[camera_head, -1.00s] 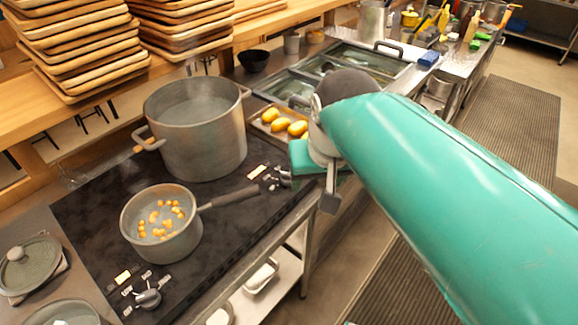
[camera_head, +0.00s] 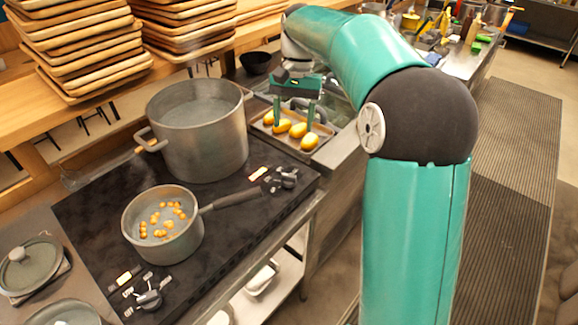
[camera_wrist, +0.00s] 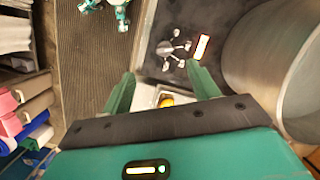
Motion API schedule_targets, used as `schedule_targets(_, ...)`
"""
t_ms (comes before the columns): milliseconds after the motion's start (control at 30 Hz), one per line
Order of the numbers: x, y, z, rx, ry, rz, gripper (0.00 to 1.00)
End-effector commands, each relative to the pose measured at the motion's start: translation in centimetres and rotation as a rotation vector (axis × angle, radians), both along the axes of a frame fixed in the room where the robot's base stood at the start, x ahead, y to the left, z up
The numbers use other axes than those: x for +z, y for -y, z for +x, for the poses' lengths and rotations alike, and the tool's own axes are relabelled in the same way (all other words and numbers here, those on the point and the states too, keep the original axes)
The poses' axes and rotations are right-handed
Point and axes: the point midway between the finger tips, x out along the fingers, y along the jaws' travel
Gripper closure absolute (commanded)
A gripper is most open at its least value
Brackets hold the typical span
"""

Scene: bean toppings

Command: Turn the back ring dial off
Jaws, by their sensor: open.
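The back ring dial (camera_head: 285,178) is a dark knob with pale marks at the right edge of the black cooktop (camera_head: 85,215), beside the large pot. It also shows in the wrist view (camera_wrist: 172,48), beside a glowing indicator strip (camera_wrist: 201,46). The strip looks pale yellow in the head view (camera_head: 258,173). The large grey pot (camera_head: 200,135) stands on the back of the cooktop. My gripper (camera_head: 293,112) is open and empty, with its fingers over the potato tray, beyond the dial and apart from it. In the wrist view, the dial lies above and between the green fingers (camera_wrist: 160,84).
A saucepan (camera_head: 162,252) with yellow beans stands at the front, its handle pointing toward the dial. A second dial (camera_head: 148,299) sits at the front edge. The tray (camera_head: 262,125) holds several yellow potatoes. Stacked wooden trays (camera_head: 85,50) stand back left. A walkway mat (camera_head: 515,130) lies right.

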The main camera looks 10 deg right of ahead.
Motion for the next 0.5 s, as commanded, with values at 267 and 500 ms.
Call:
schedule_targets(267,-3.4,1.7,4.1,-0.087,-0.132,0.052,0.4)
schedule_targets(500,-4.5,1.9,4.5,-0.103,-0.158,0.06,0.4)
